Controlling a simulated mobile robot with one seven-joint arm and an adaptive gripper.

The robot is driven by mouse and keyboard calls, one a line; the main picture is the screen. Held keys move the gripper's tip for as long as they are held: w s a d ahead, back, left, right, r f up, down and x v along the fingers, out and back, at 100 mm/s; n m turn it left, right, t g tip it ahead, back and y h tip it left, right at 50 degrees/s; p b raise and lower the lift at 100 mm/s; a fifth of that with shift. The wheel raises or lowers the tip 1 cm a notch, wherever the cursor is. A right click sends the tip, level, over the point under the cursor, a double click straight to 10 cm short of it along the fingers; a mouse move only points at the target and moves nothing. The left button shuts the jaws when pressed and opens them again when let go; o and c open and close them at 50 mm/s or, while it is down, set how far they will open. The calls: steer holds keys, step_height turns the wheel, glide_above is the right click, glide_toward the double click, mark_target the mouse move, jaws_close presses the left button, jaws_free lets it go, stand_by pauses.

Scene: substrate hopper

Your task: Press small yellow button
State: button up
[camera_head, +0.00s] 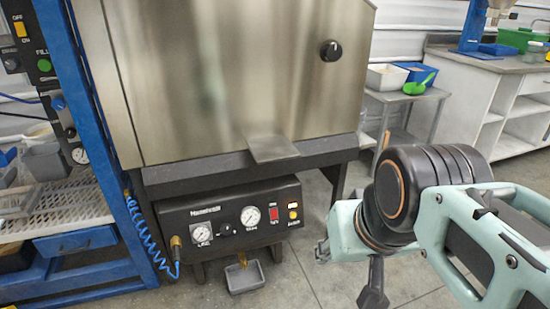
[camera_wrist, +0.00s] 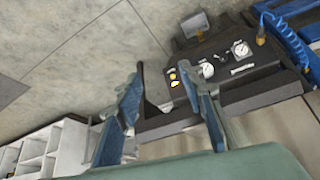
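A small yellow button (camera_head: 293,214) sits at the right end of the black control panel (camera_head: 185,214) under the steel hopper. A lighter, pale spot shows just above it, and a red display (camera_head: 273,214) is to its left. In the wrist view the panel (camera_wrist: 220,88) is turned around, and small yellow spots (camera_wrist: 173,80) show close to the right finger's tip. My gripper (camera_wrist: 160,72) is open and empty, its two fingers well apart. The panel is beyond the fingers; I see no contact with the button. My arm is right of the panel in the head view.
The steel hopper (camera_head: 230,80) with a black knob (camera_head: 330,50) stands above the panel. A blue frame (camera_head: 85,120) with a coiled hose (camera_head: 145,235) is at left. A small grey tray (camera_head: 245,278) lies below. Open floor lies right of the panel.

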jaws_close()
stand_by(1.3)
